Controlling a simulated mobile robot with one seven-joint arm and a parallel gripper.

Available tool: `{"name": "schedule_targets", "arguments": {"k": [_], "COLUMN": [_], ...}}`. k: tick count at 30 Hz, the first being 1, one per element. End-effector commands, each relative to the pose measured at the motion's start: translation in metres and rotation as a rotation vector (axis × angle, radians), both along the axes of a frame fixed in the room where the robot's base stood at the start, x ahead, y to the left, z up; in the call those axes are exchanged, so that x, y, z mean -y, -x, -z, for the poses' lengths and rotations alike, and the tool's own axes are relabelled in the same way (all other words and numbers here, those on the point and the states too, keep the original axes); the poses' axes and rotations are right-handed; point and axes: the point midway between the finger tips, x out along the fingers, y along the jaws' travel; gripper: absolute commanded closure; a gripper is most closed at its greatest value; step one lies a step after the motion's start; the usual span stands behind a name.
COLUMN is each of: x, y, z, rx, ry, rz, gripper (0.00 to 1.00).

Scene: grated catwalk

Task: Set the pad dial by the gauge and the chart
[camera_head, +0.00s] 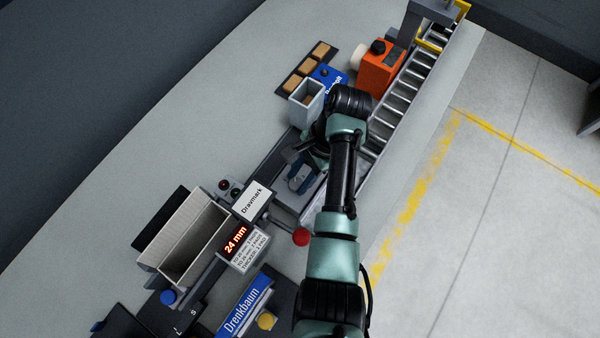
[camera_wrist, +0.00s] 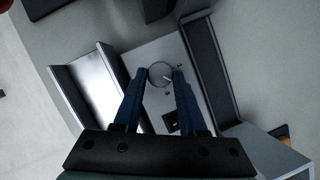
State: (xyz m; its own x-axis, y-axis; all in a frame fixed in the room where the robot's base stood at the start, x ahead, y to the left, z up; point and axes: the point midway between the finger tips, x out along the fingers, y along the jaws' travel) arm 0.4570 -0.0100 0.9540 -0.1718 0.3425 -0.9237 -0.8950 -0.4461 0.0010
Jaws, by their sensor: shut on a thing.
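In the wrist view the pad dial (camera_wrist: 160,70) is a small round grey knob with a pale pointer mark, on a light plate (camera_wrist: 142,54). My gripper (camera_wrist: 159,77) has a blue finger on each side of it and is shut on it. In the head view my gripper (camera_head: 298,180) is low at the pad, and my arm and hand hide the dial. The gauge (camera_head: 235,239) glows red and reads "24 mm". The chart (camera_head: 250,257) is a white plate just below it with several lines of print too small to read surely.
A "Dravmark" sign (camera_head: 254,201), a red ball knob (camera_head: 301,237) and an open grey bin (camera_head: 193,243) are near the gauge. A blue "Drenkbaum" sign (camera_head: 243,306) is at the front. An orange box (camera_head: 380,75) and roller track (camera_head: 414,75) lie beyond my arm.

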Motion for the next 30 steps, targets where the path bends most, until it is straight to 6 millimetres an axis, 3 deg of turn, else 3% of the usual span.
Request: {"name": "schedule_targets", "arguments": {"k": [21, 22, 27, 30], "x": [-0.0005, -0.0004, -0.0004, -0.0004], "y": [-0.0007, -0.0007, -0.0008, -0.0008], "z": [0.0001, 0.0, 0.0, 0.0], "rx": [0.0, 0.0, 0.0, 0.0], "ry": [0.0, 0.0, 0.0, 0.0], "rz": [-0.089, -0.089, -0.088, -0.088], "gripper": [1.0, 0.57, 0.29, 0.29]}}
